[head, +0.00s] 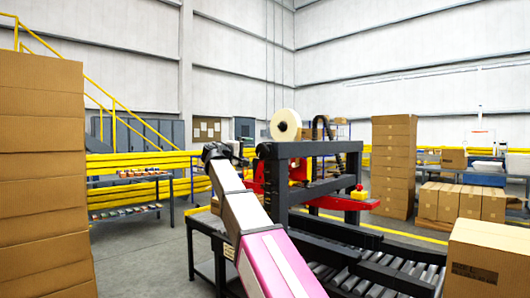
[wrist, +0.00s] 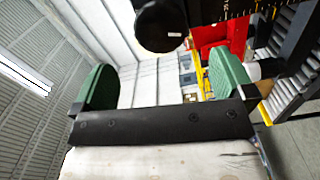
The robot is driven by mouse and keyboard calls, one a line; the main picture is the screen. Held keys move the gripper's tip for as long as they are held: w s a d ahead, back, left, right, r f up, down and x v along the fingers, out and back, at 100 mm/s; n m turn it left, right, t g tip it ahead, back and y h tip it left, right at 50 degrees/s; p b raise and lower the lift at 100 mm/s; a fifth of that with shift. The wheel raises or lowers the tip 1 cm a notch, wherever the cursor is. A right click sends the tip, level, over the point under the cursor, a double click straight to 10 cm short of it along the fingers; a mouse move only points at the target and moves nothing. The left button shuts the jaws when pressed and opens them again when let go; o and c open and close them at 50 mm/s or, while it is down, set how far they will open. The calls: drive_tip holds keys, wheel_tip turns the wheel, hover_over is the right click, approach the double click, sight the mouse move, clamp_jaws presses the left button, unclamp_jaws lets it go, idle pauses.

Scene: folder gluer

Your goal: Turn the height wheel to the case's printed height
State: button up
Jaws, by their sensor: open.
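The case-sealing machine (head: 315,170) has a black frame and red parts, and it stands over a roller conveyor. A brown case (head: 487,258) with a dark printed label sits at the right; the print is too small to read. My gripper (head: 222,152) is raised at the machine's left side. In the wrist view my gripper (wrist: 163,78) is open, its two green fingers wide apart with nothing between them. A dark round part (wrist: 160,25) lies beyond the fingertips, near the top; it may be the height wheel, but I cannot tell. No height scale reading is legible.
Roller conveyor (head: 375,285) runs toward the lower right. Stacked boxes (head: 40,170) stand close at the left, and another stack (head: 393,165) stands behind the machine. A parts table (head: 140,182) and yellow rails are at the back left. Some grey floor is clear.

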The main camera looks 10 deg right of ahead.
sight(260, 150)
drive_tip(key=w+d+n, duration=0.2)
drive_tip(key=d+n, duration=0.1)
drive_tip(key=w+d+n, duration=0.2)
drive_tip(key=d+n, duration=0.1)
drive_tip(key=w+d+n, duration=0.2)
drive_tip(key=d+n, duration=0.1)
drive_tip(key=n, duration=0.1)
drive_tip(key=shift+w+r, duration=0.1)
drive_tip(key=shift+r, duration=0.1)
idle(0.5)
drive_tip(key=c, duration=0.9)
